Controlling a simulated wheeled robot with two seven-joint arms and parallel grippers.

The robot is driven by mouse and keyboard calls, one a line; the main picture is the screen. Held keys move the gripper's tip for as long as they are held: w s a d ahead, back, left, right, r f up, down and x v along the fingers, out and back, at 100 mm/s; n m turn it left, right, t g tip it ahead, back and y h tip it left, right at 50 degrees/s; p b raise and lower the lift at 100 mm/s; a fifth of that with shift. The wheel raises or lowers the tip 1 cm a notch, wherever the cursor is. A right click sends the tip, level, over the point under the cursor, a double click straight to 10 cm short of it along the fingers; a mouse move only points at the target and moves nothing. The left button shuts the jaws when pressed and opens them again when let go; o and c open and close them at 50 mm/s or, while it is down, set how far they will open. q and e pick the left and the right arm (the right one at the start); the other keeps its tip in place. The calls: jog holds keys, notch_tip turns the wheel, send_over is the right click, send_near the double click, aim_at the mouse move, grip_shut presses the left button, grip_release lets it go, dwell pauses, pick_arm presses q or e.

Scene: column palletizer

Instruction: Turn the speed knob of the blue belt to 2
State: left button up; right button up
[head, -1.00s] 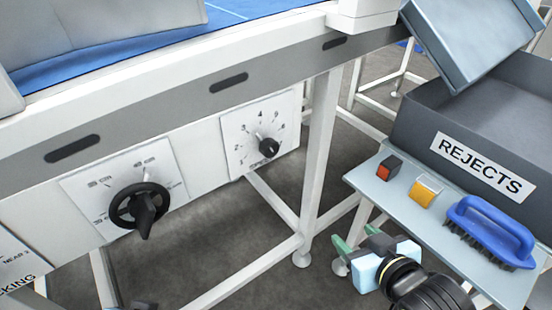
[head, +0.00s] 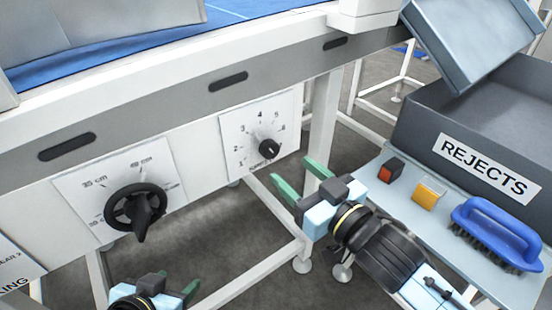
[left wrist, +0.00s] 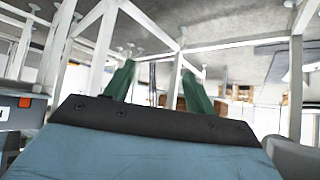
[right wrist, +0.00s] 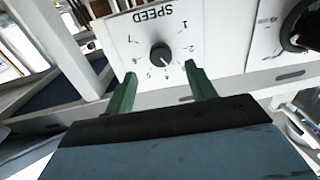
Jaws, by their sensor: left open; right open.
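The speed knob (head: 269,149) is a small black knob on a white numbered plate (head: 238,150) on the side of the blue belt (head: 100,55). In the right wrist view the knob (right wrist: 160,55) shows upside down under the word SPEED, beyond and roughly between my fingertips. I cannot read its setting for certain. My right gripper (head: 300,178) is open and empty, just below and right of the plate, apart from the knob. My left gripper (head: 178,282) is open and empty at the bottom of the head view, below the larger black handwheel (head: 136,208).
The handwheel has a cm scale, left of the speed plate. A white frame leg (head: 322,120) stands right of the plate. The side shelf (head: 365,172) carries a red-topped block (head: 390,170), a yellow block (head: 426,193), a blue brush (head: 495,228) and the REJECTS bin (head: 450,115).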

aim_at(273, 154)
jog(key=b+x, duration=0.1)
jog(key=x, duration=0.5)
jog(key=shift+b, duration=0.3)
pick_arm(q)
jog(key=w+d+r+t+h, duration=0.1)
jog(key=w+d+r+t, duration=0.1)
jog(key=w+r+t, duration=0.2)
jog(key=shift+w+d+r+t+h, duration=0.4)
jog(key=shift+r+t, duration=0.3)
jog(key=shift+r, duration=0.6)
pick_arm(e)
jog(key=shift+w+a, duration=0.25)
jog(key=c, duration=1)
pick_arm(q)
jog(key=shift+s, duration=0.1)
pick_arm(e)
jog(key=shift+o, duration=0.2)
pick_arm(q)
jog(key=shift+f, duration=0.1)
